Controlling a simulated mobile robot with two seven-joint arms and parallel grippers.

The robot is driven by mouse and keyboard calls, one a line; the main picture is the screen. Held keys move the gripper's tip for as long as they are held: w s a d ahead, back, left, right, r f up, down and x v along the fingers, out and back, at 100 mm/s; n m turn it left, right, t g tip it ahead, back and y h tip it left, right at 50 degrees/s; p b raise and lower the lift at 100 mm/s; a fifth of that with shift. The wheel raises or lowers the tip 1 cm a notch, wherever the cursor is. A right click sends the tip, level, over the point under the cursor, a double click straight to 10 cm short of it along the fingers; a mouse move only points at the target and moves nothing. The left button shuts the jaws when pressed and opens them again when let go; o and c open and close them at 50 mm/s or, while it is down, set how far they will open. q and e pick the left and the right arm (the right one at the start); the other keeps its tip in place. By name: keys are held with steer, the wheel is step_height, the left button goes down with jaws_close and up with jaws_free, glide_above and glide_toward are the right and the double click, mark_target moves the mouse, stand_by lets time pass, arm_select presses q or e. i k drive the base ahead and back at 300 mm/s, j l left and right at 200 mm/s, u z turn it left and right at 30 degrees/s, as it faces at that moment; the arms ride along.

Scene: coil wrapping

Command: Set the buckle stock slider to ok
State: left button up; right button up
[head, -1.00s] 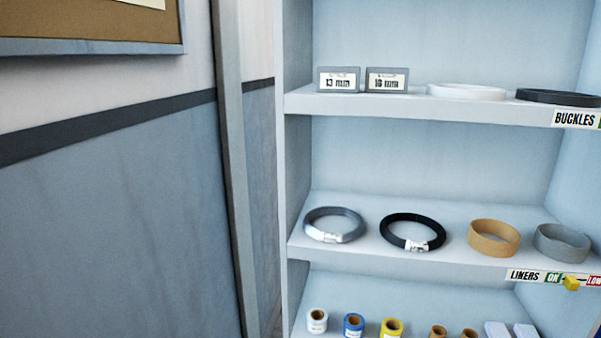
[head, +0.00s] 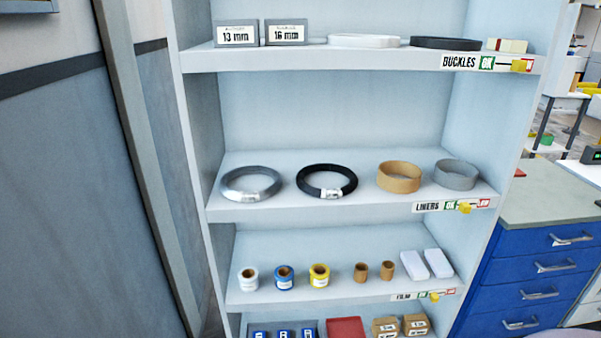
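The buckle stock slider (head: 521,66) is a yellow knob on the shelf-edge label reading BUCKLES (head: 460,63), on the upper shelf in the head view. The knob sits at the right end of its track, over the red mark. The green OK mark (head: 487,63) is at the left end of the track. Neither of my grippers shows in the head view.
Grey boxes marked 13 mm (head: 237,34) and 16 mm (head: 286,32) stand on the upper shelf. Similar yellow sliders sit on the LINERS label (head: 427,207) and FILM label (head: 404,297) below. A blue drawer cabinet (head: 513,285) stands right of the shelf.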

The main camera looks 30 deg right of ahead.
mark_target(517, 65)
steer(key=z, duration=1.35)
steer(key=i+l+z, duration=0.25)
steer(key=i+l, duration=1.25)
